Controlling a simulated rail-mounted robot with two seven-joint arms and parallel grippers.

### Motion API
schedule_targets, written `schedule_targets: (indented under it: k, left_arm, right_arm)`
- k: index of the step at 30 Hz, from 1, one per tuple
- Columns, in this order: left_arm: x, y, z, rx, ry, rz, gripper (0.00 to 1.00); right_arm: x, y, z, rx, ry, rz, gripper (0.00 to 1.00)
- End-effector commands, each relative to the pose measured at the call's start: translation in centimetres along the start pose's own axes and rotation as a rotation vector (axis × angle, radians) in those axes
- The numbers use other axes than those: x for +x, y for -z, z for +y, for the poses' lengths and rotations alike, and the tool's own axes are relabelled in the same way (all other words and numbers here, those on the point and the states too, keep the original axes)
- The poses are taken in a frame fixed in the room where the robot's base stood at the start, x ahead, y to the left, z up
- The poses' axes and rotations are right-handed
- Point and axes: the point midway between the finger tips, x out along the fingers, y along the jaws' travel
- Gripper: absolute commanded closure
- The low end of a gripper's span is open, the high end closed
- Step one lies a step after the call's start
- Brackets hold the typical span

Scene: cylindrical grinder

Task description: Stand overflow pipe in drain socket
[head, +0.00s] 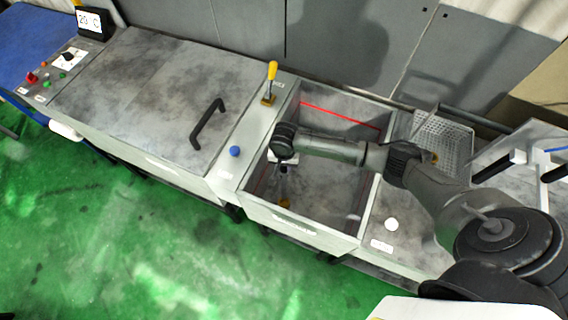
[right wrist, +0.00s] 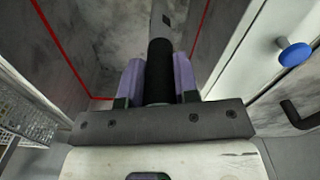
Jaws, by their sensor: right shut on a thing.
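My right gripper (head: 282,168) reaches down inside the open tank. In the right wrist view its two purple fingers (right wrist: 158,82) are shut on the black sleeve of the overflow pipe (right wrist: 160,65). The pipe's grey end shows beyond the sleeve at the top of that view. In the head view the pipe is mostly hidden by my wrist and too small to make out clearly. A small brass-coloured spot, seemingly the drain socket (head: 284,203), shows on the tank floor just below the gripper. I cannot tell whether the pipe touches it. My left gripper is not in view.
The open tank (head: 300,224) has walls on all sides and a red line inside. A yellow-handled lever (head: 271,80) and a blue knob (head: 235,151) stand on the panel to its left. A perforated basket (head: 443,135) lies to its right, behind my arm.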

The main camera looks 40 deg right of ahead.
Motion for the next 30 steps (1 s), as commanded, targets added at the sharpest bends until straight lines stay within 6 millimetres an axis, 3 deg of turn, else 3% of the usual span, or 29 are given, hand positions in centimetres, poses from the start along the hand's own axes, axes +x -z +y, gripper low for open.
schedule_targets:
  k: [1, 15, 30]
  left_arm:
    - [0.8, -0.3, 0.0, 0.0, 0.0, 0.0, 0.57]
    - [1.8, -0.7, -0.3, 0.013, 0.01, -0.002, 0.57]
    - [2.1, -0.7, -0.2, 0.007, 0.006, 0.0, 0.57]
  right_arm:
    - [0.8, 0.0, 0.0, 0.0, 0.001, 0.001, 1.0]
    - [4.4, 0.1, -0.1, 0.002, 0.002, 0.0, 1.0]
    - [5.5, 0.0, -0.1, 0.002, 0.002, -0.001, 1.0]
